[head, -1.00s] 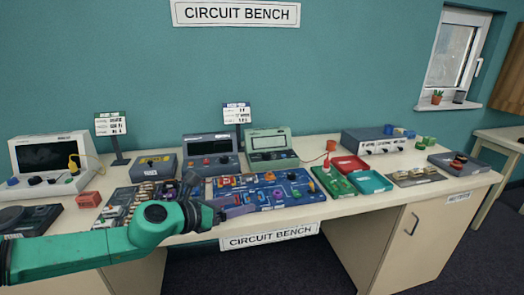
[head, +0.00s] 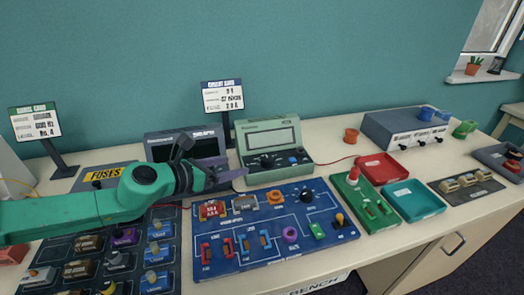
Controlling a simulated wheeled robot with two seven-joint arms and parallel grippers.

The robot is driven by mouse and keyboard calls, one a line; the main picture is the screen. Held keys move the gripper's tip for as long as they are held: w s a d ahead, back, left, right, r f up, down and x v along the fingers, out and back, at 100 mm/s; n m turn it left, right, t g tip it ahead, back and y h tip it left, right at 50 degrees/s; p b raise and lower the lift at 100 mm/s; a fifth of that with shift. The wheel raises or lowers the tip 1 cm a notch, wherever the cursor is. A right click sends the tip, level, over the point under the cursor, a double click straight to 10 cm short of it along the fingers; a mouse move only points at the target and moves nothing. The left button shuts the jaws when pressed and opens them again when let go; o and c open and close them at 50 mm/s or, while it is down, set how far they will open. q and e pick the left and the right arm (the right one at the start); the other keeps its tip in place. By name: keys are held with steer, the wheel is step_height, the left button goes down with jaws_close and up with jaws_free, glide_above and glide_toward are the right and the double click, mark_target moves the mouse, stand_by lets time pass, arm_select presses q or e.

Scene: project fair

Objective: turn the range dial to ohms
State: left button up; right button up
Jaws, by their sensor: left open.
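A pale green meter (head: 291,136) with a grey display stands at the back middle of the bench. Its sloped front panel carries a dark dial (head: 266,162) and smaller controls. The dial's markings are too small to read, so I cannot tell its setting. My left gripper (head: 232,172) is open and empty. It reaches in from the left, just left of the meter's front panel, and its purple-grey fingers point right towards the meter. It partly hides the grey instrument (head: 187,141) behind it. My right gripper is not in view.
A blue circuit board (head: 270,250) with a black knob (head: 307,196) lies in front of the meter. Red (head: 383,168) and teal (head: 414,201) trays lie right. Card stands (head: 222,97) rise behind. A red lead runs right from the meter.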

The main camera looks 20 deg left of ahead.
arm_select(q)
steer(key=d+r+p, duration=0.1)
steer(key=p, duration=0.7)
glide_toward(265, 160)
steer(key=w+d, duration=0.1)
steer(key=w, duration=0.2)
steer(key=x, duration=0.4)
steer(key=f+x, duration=0.1)
steer(key=x, duration=0.1)
steer(key=shift+d, duration=0.25)
steer(key=shift+f, duration=0.15)
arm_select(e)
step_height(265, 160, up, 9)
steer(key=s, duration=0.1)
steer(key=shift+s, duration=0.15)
arm_select(q)
steer(key=c, duration=0.4)
jaws_close()
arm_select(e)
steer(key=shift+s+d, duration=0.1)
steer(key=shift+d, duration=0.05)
